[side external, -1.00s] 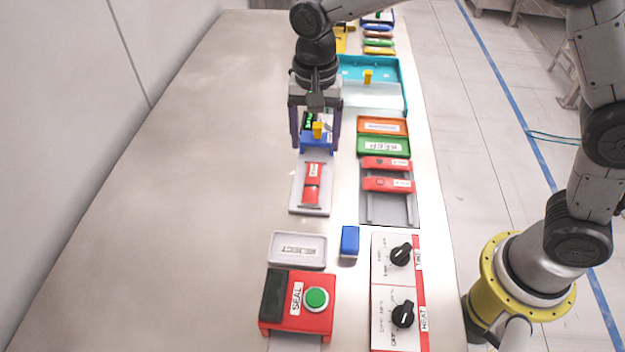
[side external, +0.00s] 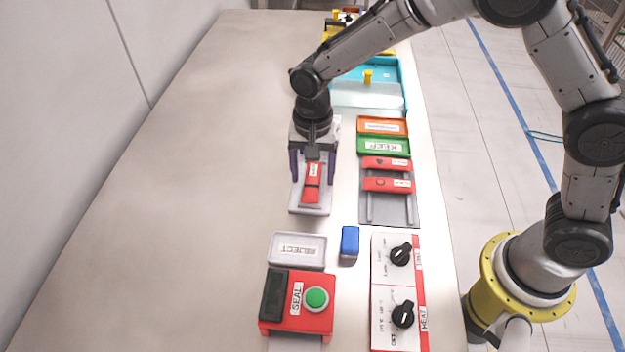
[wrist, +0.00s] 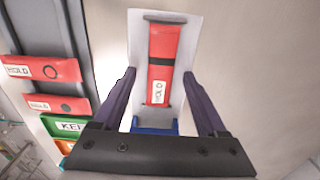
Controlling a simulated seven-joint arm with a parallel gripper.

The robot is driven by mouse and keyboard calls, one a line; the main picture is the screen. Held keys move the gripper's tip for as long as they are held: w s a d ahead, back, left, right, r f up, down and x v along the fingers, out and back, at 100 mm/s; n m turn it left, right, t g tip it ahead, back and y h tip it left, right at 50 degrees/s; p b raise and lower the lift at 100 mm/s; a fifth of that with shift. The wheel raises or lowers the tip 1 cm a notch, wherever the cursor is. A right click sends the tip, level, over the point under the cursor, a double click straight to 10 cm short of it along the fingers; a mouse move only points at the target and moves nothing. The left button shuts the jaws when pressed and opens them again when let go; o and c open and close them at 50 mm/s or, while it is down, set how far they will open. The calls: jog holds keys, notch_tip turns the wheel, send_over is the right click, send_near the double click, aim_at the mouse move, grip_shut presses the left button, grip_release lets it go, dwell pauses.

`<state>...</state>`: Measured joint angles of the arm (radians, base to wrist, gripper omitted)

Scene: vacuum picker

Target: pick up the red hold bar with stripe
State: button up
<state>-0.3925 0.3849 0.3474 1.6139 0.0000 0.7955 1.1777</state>
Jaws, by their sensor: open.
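A red bar with a dark stripe across it and a white label (side external: 312,190) lies lengthwise on a pale grey plate (side external: 322,208). The wrist view shows the same striped bar (wrist: 162,50) in the middle, on the pale plate (wrist: 192,40). My gripper (side external: 312,182) is open above the plate, pointing down. In the wrist view its two purple fingers (wrist: 159,76) stand on either side of the bar, with a gap on both sides. The bar's far end is partly hidden by my gripper in the side view. Whether the fingertips reach the bar's height I cannot tell.
Two other labelled red bars, one with a dot (side external: 386,163) and one with a ring (side external: 388,185), lie on a grey rack (side external: 372,209) to the right. A grey REJECT tray (side external: 297,250), a blue block (side external: 349,242) and a red SEAL box (side external: 297,318) are nearer. The table's left is clear.

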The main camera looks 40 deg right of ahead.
jog(key=shift+c, duration=0.3)
grip_shut()
jog(key=shift+r, duration=0.1)
